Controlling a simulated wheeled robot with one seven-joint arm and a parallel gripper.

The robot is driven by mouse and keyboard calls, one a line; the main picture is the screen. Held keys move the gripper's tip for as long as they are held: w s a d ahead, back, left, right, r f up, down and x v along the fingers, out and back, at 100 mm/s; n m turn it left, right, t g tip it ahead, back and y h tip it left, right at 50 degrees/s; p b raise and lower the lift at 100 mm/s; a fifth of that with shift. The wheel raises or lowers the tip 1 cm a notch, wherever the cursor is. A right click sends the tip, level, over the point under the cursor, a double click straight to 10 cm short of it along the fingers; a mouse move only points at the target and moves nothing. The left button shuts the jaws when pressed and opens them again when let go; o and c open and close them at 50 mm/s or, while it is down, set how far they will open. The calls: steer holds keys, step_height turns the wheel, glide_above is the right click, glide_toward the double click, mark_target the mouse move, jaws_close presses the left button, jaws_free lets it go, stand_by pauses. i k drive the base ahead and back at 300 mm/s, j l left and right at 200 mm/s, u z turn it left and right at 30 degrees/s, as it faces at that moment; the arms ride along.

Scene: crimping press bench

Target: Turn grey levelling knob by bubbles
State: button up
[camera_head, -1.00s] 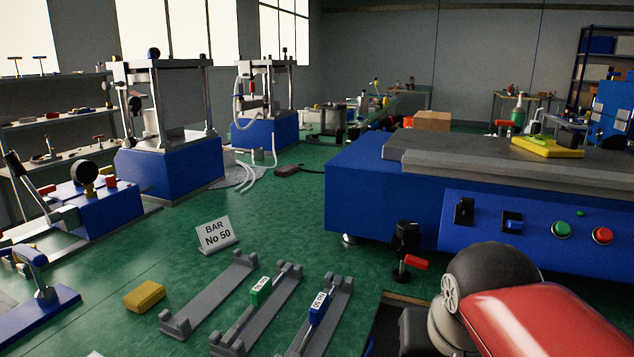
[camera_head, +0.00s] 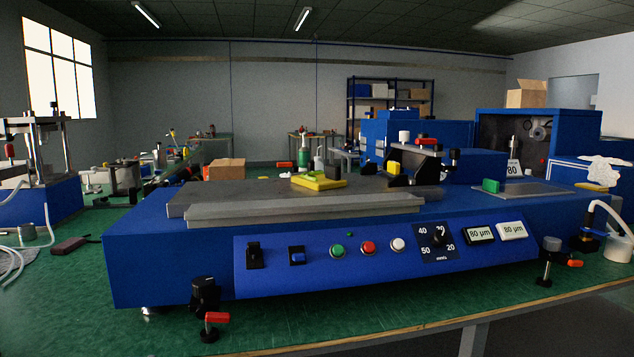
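A blue bench machine (camera_head: 170,250) stands across the middle with a grey flat plate (camera_head: 300,210) on top. At its front right corner is a knob with a grey round top (camera_head: 551,243) on a dark stem, with a small red-orange lever beside it. At the front left corner is a black knob (camera_head: 205,291) with a red lever (camera_head: 216,317) below it. A yellow block with green on it (camera_head: 319,181) lies on the plate; I cannot make out any bubbles. My gripper is not in view.
The sloping front panel carries switches, green, red and white buttons (camera_head: 398,244), a dial (camera_head: 437,240) and two "80 µm" labels. A white bottle-like item with a hose (camera_head: 617,247) stands at the right. Green bench top (camera_head: 400,312) is clear in front.

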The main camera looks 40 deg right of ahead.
mark_target(552, 244)
steer(key=z, duration=1.25)
